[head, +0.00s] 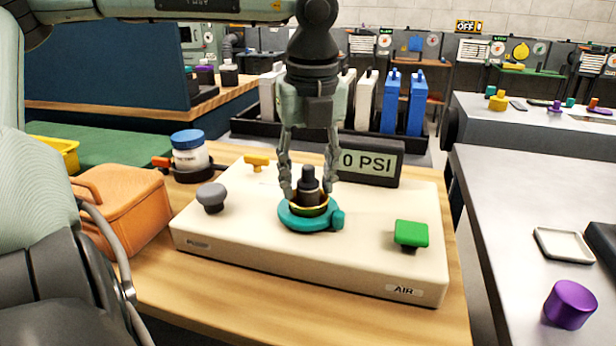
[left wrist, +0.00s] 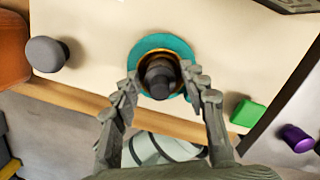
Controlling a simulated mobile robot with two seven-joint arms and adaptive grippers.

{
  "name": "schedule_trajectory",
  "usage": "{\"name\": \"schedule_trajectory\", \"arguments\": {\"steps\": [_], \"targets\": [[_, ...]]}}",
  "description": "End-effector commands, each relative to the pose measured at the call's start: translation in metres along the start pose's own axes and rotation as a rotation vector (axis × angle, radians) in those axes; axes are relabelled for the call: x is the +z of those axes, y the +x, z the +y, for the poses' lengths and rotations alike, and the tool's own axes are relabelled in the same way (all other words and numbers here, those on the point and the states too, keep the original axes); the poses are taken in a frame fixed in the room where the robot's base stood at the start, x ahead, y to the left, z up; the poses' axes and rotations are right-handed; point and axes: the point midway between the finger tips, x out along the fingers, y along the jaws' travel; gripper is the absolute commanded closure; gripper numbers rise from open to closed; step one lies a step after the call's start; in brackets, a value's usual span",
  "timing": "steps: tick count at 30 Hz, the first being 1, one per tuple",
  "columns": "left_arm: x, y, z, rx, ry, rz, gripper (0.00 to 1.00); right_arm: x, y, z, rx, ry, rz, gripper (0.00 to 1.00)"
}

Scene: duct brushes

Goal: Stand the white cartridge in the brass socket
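White cartridges (head: 366,103) stand upright in a dark rack (head: 246,128) at the back, several in a row, partly behind my left arm. The brass socket (head: 323,208) shows as a thin brass rim inside a teal collar (head: 296,220) on the cream panel. A dark stepped plug (head: 308,186) stands upright in it; the plug also shows in the left wrist view (left wrist: 160,76). My left gripper (head: 308,193) points down over the socket, its fingers on either side of the plug, apart from it and open. My right gripper is not in view.
Blue cartridges (head: 416,104) share the rack. The panel carries a grey knob (head: 211,196), a green button (head: 411,234), a yellow valve (head: 257,161) and a display reading 0 PSI (head: 371,161). An orange bag (head: 123,205) and a blue-lidded jar (head: 189,153) stand left.

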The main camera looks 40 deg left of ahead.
Motion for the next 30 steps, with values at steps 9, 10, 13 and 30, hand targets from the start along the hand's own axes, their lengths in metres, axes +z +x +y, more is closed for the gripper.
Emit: {"name": "schedule_trajectory", "arguments": {"steps": [9, 10, 13, 30], "targets": [[0.000, -0.001, 0.000, 0.000, 0.000, 0.000, 0.50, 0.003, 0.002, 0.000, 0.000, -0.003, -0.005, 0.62], [0.000, -0.001, 0.000, 0.000, 0.000, 0.001, 0.50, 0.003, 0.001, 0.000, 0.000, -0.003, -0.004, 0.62], [0.000, -0.005, 0.000, 0.000, 0.000, 0.001, 0.50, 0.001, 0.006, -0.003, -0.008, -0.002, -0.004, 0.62], [0.002, -0.110, -0.001, -0.001, 0.000, -0.003, 0.50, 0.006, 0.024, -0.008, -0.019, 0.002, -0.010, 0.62]]}}
